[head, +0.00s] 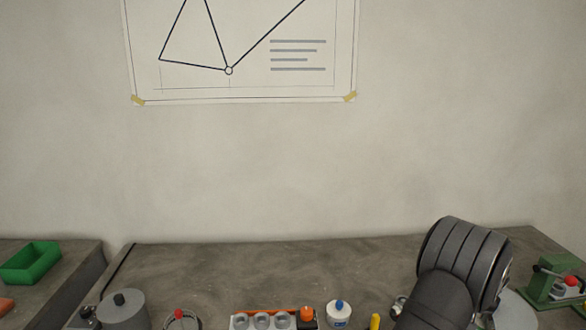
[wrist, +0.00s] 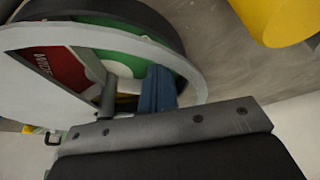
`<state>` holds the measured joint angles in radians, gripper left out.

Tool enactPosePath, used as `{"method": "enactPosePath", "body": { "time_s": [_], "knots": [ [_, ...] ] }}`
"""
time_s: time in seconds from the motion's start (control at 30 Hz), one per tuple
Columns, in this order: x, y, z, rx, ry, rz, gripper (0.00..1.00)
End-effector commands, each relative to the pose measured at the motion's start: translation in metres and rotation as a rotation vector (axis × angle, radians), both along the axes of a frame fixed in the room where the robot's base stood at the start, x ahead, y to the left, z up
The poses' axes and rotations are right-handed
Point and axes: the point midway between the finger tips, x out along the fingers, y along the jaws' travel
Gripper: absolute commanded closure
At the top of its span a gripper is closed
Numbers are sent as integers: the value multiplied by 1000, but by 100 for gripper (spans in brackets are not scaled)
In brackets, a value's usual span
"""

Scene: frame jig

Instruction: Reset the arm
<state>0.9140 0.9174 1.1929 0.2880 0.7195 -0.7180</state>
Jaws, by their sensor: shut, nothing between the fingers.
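My arm rises at the right of the head view, and its bulky grey-black joint hides part of the bench. My gripper cannot be made out in the head view. In the wrist view my gripper (wrist: 165,127) fills the lower part as a grey plate with screws and a dark body. It is shut, and I see nothing held. Its fingertips are not clear. A round grey-rimmed thing (wrist: 190,62) with green, red and blue parts lies beyond it; I cannot tell whether they touch.
The grey bench (head: 250,262) carries a grey cylinder (head: 124,312), an orange-edged rack (head: 262,322), a white blue-topped jar (head: 338,314) and a yellow piece (head: 375,321). A green tray (head: 30,262) stands left, a green fixture (head: 545,285) right. The bench's back strip is clear.

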Motion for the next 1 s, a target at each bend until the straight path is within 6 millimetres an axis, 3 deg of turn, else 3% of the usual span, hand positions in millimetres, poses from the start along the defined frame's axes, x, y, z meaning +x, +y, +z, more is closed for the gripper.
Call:
{"method": "enactPosePath", "body": {
  "time_s": [0.7, 1.0],
  "knots": [
    [-34, -5, 0, 0, -1, 414, 100],
    [-41, -6, 11, 1, 0, 452, 100]
  ]
}}
